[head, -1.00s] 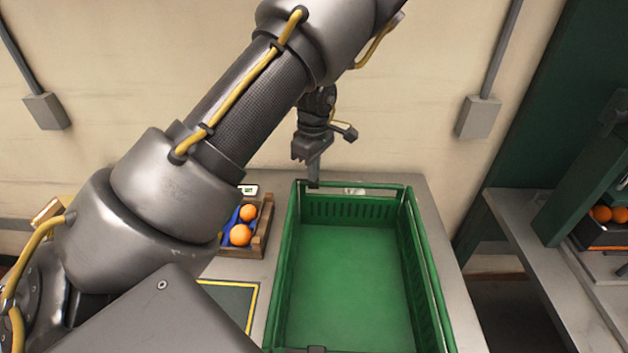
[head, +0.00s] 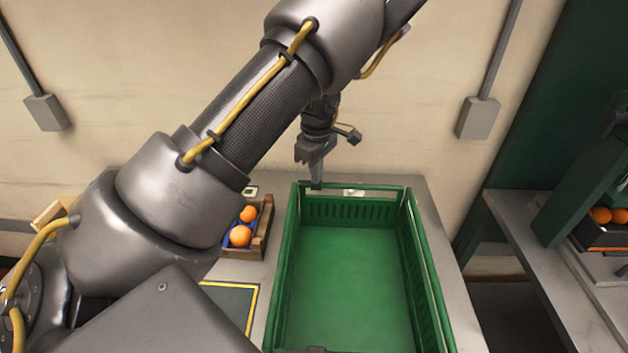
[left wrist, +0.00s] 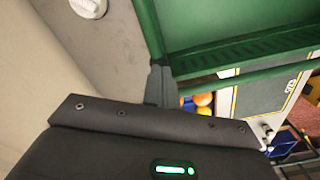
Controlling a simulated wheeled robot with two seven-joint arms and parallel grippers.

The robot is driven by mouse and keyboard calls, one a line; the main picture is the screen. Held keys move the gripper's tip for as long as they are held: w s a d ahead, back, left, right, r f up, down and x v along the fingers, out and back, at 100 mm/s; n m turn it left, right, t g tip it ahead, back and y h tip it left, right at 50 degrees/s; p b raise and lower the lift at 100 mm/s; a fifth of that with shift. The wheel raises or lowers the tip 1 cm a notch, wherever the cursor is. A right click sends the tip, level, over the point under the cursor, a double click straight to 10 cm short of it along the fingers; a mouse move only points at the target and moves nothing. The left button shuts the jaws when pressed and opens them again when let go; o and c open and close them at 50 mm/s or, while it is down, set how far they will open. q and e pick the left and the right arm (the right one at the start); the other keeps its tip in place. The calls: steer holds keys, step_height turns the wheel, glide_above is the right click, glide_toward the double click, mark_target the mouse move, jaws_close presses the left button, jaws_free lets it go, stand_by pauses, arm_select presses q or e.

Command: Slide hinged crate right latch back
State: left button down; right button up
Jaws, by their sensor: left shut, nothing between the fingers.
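The green hinged crate (head: 286,275) stands on the grey table, empty inside as far as I see. My left gripper (head: 317,184) is shut and empty, pointing down at the crate's far left corner, at the rim. In the left wrist view the shut fingertips (left wrist: 158,78) meet the corner of the green crate (left wrist: 240,72); I cannot tell whether they touch it. The latch cannot be made out apart from the fingers. A small dark fitting (head: 316,350) sits at the crate's near edge, cut by the picture's bottom. My right gripper is not in view.
A wooden box (head: 262,236) with oranges (head: 240,236) stands left of the crate. A yellow-edged dark mat (head: 232,302) lies in front of it. The wall is close behind the crate. A second bench (head: 520,215) with oranges stands at the right, across a gap.

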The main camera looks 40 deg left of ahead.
arm_select(q)
steer(key=shift+w+d, duration=0.4)
steer(key=shift+d, duration=0.15)
stand_by(1.9)
steer(key=shift+w+d+f+p, duration=0.1)
steer(key=shift+w+d+p, duration=0.05)
steer(key=shift+d+p, duration=0.2)
stand_by(0.4)
steer(key=shift+w+d, duration=0.2)
steer(key=shift+d, duration=0.05)
stand_by(0.8)
steer(key=shift+w+r+p, duration=0.15)
steer(key=shift+r+p, duration=0.9)
steer(key=shift+r, duration=0.2)
steer(key=shift+r+p, duration=1.55)
steer(key=shift+r, duration=0.8)
